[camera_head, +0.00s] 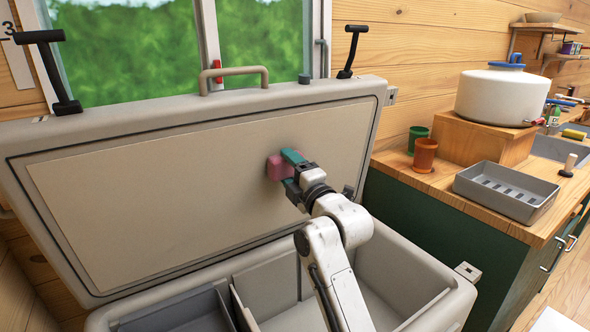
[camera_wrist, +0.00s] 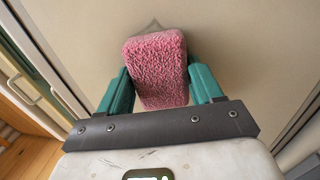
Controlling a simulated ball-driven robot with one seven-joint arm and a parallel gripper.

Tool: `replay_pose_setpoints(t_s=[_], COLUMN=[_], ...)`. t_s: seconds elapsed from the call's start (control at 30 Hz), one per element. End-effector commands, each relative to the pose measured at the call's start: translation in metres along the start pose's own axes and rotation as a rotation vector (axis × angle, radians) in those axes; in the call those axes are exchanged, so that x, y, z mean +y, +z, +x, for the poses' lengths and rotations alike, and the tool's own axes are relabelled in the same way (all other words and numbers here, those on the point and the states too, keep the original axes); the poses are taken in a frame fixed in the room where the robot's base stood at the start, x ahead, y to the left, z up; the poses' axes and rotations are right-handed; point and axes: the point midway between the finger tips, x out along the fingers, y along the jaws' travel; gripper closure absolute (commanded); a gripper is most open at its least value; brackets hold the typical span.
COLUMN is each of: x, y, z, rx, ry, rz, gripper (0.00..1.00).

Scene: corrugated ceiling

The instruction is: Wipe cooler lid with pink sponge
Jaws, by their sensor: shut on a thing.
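The cooler's lid (camera_head: 120,190) stands open and tilted back against the window wall, its beige inner panel facing me. The pink sponge (camera_head: 277,168) is at the right-centre of that panel and appears to touch it. My gripper (camera_head: 291,166) is shut on the sponge, with teal fingers on both sides. In the wrist view the pink sponge (camera_wrist: 156,68) sits between the two teal fingers, with the beige panel (camera_wrist: 235,45) behind it. A small darker grey patch (camera_wrist: 153,26) shows just beyond the sponge. The sponge's contact face is hidden.
The open cooler body (camera_head: 420,285) lies below, with a grey tray (camera_head: 180,312) and dividers at left. On the right, a wooden counter (camera_head: 430,185) holds a grey dish rack (camera_head: 507,190), two cups and a white water container (camera_head: 503,95). A handle (camera_head: 235,72) tops the lid.

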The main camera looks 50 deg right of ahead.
Motion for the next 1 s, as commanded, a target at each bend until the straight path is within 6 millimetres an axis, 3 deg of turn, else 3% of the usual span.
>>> replay_pose_setpoints(t_s=[0.2,0.57,1.0], x=[-0.002,-0.001,-0.001], y=[0.019,0.03,0.058], z=[0.001,0.002,0.0], rx=[-0.002,-0.003,-0.001], ry=[0.002,0.001,0.001], rz=[-0.001,-0.002,-0.002], gripper=[0.59,0.59,0.59])
